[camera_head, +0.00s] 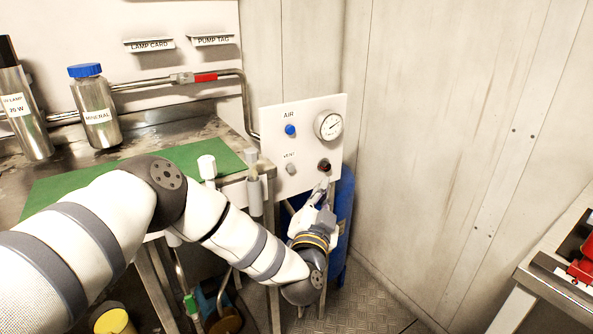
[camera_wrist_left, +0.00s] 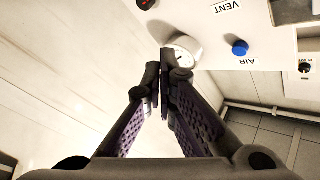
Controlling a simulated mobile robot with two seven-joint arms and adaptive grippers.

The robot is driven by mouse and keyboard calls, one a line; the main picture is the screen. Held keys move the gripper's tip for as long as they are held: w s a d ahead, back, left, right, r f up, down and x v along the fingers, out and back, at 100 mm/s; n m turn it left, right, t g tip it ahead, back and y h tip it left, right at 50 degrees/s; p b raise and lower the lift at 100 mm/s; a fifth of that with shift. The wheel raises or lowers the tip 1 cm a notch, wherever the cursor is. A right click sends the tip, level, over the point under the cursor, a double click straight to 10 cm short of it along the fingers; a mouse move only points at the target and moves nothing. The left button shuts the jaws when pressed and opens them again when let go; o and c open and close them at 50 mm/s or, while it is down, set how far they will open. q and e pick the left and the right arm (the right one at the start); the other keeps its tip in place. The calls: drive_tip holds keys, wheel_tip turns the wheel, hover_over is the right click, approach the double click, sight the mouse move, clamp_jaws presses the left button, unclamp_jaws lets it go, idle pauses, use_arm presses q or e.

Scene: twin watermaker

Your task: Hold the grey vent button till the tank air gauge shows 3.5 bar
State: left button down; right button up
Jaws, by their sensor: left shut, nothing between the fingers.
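The white panel (camera_head: 307,142) carries the grey vent button (camera_head: 291,169) at its lower left, under a VENT label. The round white air gauge (camera_head: 329,125) sits at its upper right; its reading is too small to tell. My left gripper (camera_head: 326,182) is shut and empty, just below a dark red knob (camera_head: 324,165) and to the right of the grey button, apart from it. In the left wrist view the panel is upside down and the shut fingertips (camera_wrist_left: 163,65) overlap the gauge (camera_wrist_left: 184,50). The grey button is out of that view. My right gripper is not in view.
A blue AIR button (camera_head: 290,130) is above the grey one. A blue cylinder (camera_head: 344,215) stands under the panel. A bench with a green mat (camera_head: 60,195), a MINERAL bottle (camera_head: 97,112) and a lamp tube (camera_head: 25,115) is at left.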

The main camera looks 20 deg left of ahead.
sight(291, 168)
use_arm(q)
drive_tip(key=shift+a, duration=0.1)
drive_tip(key=shift+w+a+b, duration=0.45)
drive_tip(key=shift+w+a, duration=0.45)
drive_tip(key=shift+a, duration=0.25)
drive_tip(key=shift+w+a+b, duration=0.4)
drive_tip(key=shift+w+a, duration=0.5)
drive_tip(key=shift+a, duration=0.2)
drive_tip(key=shift+w+a+b, duration=0.45)
drive_tip(key=shift+w+a, duration=0.45)
drive_tip(key=shift+a, duration=0.25)
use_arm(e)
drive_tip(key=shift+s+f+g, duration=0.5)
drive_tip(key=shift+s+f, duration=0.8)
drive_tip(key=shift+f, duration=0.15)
use_arm(q)
drive_tip(key=shift+w+a, duration=0.25)
drive_tip(key=shift+a, duration=0.05)
drive_tip(key=shift+w+a, duration=0.25)
drive_tip(key=shift+a, duration=0.15)
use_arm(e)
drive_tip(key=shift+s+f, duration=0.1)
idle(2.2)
